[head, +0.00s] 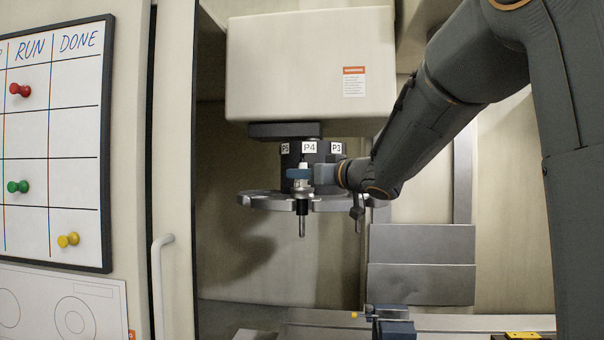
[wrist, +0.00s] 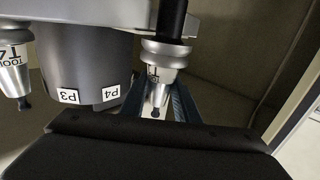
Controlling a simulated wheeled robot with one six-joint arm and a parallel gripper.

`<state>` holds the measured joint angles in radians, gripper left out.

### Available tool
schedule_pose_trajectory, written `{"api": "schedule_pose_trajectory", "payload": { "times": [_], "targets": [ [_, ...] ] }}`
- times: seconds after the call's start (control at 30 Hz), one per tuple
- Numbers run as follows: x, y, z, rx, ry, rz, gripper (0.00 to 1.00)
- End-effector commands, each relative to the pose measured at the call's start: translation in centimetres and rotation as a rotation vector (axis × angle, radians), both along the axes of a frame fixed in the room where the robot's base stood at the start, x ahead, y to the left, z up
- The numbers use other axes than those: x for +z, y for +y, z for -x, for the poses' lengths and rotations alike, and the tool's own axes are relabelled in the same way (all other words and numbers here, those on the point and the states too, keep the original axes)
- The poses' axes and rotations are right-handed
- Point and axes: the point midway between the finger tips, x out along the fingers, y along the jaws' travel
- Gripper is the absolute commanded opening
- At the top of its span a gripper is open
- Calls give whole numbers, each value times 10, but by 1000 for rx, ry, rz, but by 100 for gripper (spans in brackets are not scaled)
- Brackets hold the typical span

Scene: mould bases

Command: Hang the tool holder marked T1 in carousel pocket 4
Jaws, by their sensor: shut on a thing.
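My gripper (head: 302,173) is shut on a tool holder (head: 302,190), in front of the carousel's P4 label (head: 309,147). The holder is upright, its dark shank and thin tool pointing down past the carousel plate (head: 262,202). In the wrist view the holder (wrist: 165,55) is between my blue fingers (wrist: 158,103); its label shows a T, the rest unreadable. The P4 label also shows there (wrist: 111,93), beside the left finger. The holder overlaps the plate's front edge in the head view; I cannot tell whether it sits in the pocket.
Another holder, marked T4 (wrist: 14,62), hangs left of the P3 label (wrist: 69,96) in the wrist view. The spindle housing (head: 310,65) is above the carousel. A blue vise-like block (head: 393,328) stands below. Open space lies left of the carousel.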

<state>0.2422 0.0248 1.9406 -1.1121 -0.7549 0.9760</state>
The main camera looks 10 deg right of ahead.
Motion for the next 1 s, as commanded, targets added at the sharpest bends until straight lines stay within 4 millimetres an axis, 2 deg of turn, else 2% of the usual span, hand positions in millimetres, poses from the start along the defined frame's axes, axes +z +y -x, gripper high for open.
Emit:
{"api": "schedule_pose_trajectory", "payload": {
  "times": [0.6, 1.0],
  "targets": [
    [3, -14, -34, 0, -4, -1, 0],
    [2, -19, -47, 1, -6, -1, 0]
  ]
}}
